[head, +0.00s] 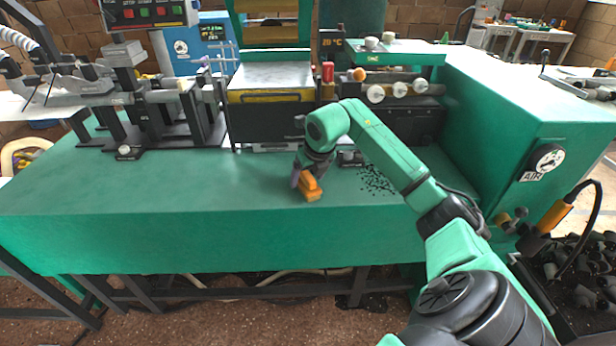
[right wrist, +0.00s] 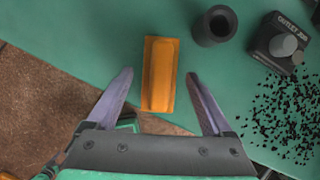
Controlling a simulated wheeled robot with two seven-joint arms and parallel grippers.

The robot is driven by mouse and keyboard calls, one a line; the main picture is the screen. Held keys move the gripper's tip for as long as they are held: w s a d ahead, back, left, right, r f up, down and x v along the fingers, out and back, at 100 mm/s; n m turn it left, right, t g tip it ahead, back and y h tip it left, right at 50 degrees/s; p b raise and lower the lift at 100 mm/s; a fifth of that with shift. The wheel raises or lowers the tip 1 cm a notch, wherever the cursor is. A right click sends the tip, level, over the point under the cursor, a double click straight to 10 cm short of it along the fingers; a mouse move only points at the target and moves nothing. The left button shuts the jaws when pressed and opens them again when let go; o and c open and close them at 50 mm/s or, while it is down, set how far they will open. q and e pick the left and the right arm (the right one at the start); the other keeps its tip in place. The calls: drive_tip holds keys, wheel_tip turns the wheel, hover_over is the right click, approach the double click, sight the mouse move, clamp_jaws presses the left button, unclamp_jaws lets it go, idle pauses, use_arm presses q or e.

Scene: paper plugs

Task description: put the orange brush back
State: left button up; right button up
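The orange brush (head: 308,187) is near the front edge of the green bench, in the middle of the head view. In the right wrist view the brush (right wrist: 159,75) lies between and just beyond my right gripper's fingertips, with visible gaps on both sides. My right gripper (head: 299,180) is right at the brush, and its two purple fingers stand apart in the right wrist view (right wrist: 160,80). I cannot tell how far above the bench the fingers are. My left gripper is not in view.
A dark cylindrical plug (right wrist: 215,26) and a grey block marked OUTLET (right wrist: 280,42) stand beside the brush. Black crumbs (head: 376,181) are scattered to the right on the bench (head: 150,185). The bench to the left is clear. A machine with a metal plate stands behind.

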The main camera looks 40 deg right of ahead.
drive_tip(key=shift+r, duration=0.1)
drive_tip(key=v, duration=1.2)
